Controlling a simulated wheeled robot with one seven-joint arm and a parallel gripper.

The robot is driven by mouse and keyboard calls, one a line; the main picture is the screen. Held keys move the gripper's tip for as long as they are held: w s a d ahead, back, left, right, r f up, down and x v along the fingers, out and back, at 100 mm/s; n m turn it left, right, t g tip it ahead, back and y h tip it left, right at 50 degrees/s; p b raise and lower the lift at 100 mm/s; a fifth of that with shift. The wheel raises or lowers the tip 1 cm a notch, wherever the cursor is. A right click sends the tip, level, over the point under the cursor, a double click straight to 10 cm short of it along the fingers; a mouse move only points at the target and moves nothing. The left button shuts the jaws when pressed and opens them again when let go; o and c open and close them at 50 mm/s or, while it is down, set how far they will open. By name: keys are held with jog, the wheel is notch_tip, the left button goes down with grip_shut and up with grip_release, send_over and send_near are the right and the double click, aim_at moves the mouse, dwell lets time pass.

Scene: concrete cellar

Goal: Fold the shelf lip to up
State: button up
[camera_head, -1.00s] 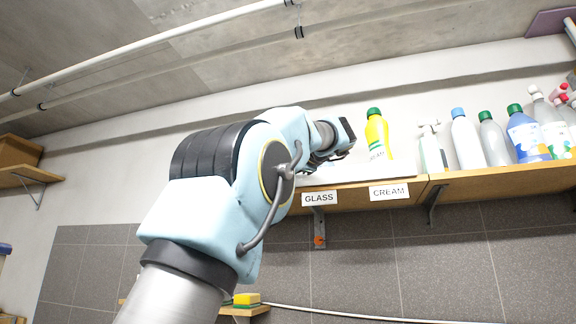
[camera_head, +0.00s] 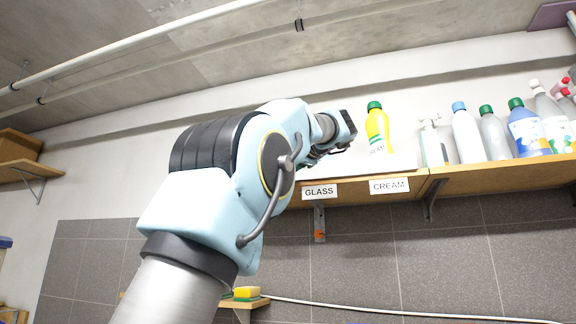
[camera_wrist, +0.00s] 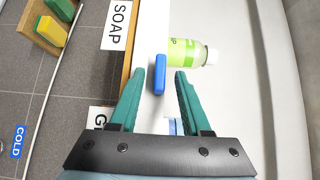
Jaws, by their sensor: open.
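The shelf (camera_head: 470,183) is wooden and fixed to the wall, with GLASS and CREAM labels on its front edge. A white strip (camera_head: 395,164), seemingly the shelf lip, lies along its front part; it also shows in the wrist view (camera_wrist: 150,35) beside the SOAP label. A small upright blue piece (camera_wrist: 159,75) stands by the strip. My gripper (camera_wrist: 158,72) is open, its two teal fingers on either side of the blue piece; contact cannot be told. In the head view my wrist hides the fingers.
A yellow bottle (camera_head: 377,130) stands behind the white strip, with several bottles to its right. A green-labelled bottle (camera_wrist: 188,53) is close to the right fingertip. A yellow sponge (camera_head: 247,293) sits on a small ledge below. Pipes run under the ceiling.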

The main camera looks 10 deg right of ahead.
jog(key=b+v, duration=0.3)
jog(key=v, duration=0.7)
jog(key=shift+s+b, duration=0.25)
jog(key=shift+b, duration=0.1)
